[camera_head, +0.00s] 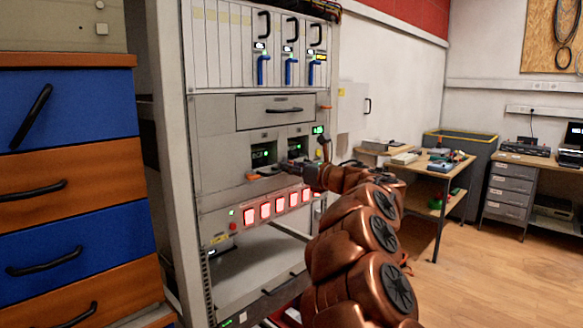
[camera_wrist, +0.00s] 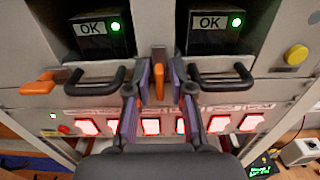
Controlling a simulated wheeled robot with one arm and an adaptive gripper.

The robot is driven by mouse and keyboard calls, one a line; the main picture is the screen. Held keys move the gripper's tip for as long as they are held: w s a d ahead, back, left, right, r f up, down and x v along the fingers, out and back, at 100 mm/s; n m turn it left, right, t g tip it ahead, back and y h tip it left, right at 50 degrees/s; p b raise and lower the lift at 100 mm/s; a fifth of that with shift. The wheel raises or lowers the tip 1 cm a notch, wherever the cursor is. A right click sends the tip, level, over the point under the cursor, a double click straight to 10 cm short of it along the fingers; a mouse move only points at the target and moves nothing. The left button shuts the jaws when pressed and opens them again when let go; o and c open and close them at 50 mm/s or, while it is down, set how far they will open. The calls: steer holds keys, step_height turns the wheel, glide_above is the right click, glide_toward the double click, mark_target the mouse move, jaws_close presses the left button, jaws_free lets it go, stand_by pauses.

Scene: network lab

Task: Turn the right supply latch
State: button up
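Two supplies with lit green "OK" displays sit side by side in the rack, the left supply (camera_wrist: 97,30) and the right supply (camera_wrist: 215,28). The right supply latch (camera_wrist: 159,82) is a small orange lever, standing upright between the two black handles. My gripper (camera_wrist: 162,73) is open, with one purple-padded finger on each side of this latch; a narrow gap seems to show on both sides. The left supply latch (camera_wrist: 38,85) is orange and lies sideways. In the head view my gripper (camera_head: 308,168) is at the rack front and hides the right latch.
Black handles (camera_wrist: 95,82) (camera_wrist: 222,78) flank my fingers closely. Below is a row of red-lit switches (camera_wrist: 250,122). A yellow button (camera_wrist: 296,54) is at the right. A drawer cabinet (camera_head: 70,190) stands left of the rack; open floor (camera_head: 490,270) lies right.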

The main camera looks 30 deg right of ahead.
steer(key=shift+c, duration=0.3)
jaws_close()
